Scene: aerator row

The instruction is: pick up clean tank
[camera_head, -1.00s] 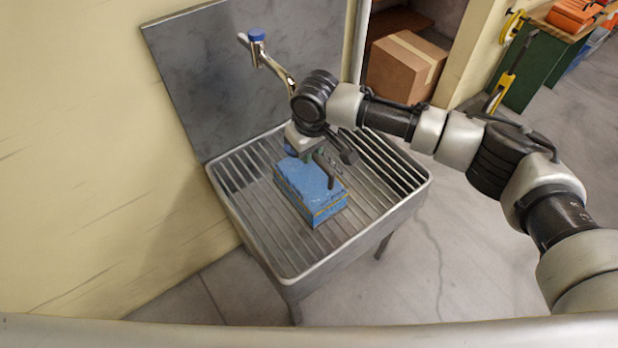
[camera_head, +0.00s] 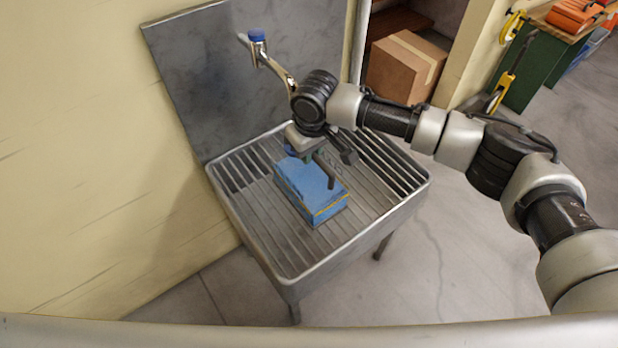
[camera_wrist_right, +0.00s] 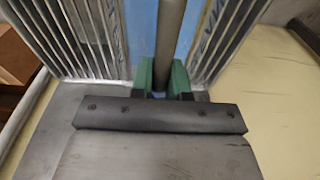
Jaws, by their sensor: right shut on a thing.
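The clean tank (camera_head: 300,187) is a blue box with a thin yellow line near its lower edge. It sits on the slatted rack of a metal sink stand in the head view, and its blue top also shows in the right wrist view (camera_wrist_right: 142,30). A dark grey bar (camera_wrist_right: 170,40), which looks like its handle, runs along above the blue top. My right gripper (camera_head: 309,155) is over the tank's far end. Its green fingertips (camera_wrist_right: 163,78) are shut on the bar. The wrist and hand hide part of the far end. My left gripper is not in view.
The metal stand (camera_head: 291,282) has a raised rim and a tall back panel (camera_head: 200,75). A tap with a blue knob (camera_head: 257,35) stands behind my right wrist. A cardboard box (camera_head: 403,70) is on the right beyond the stand. The slats around the tank are clear.

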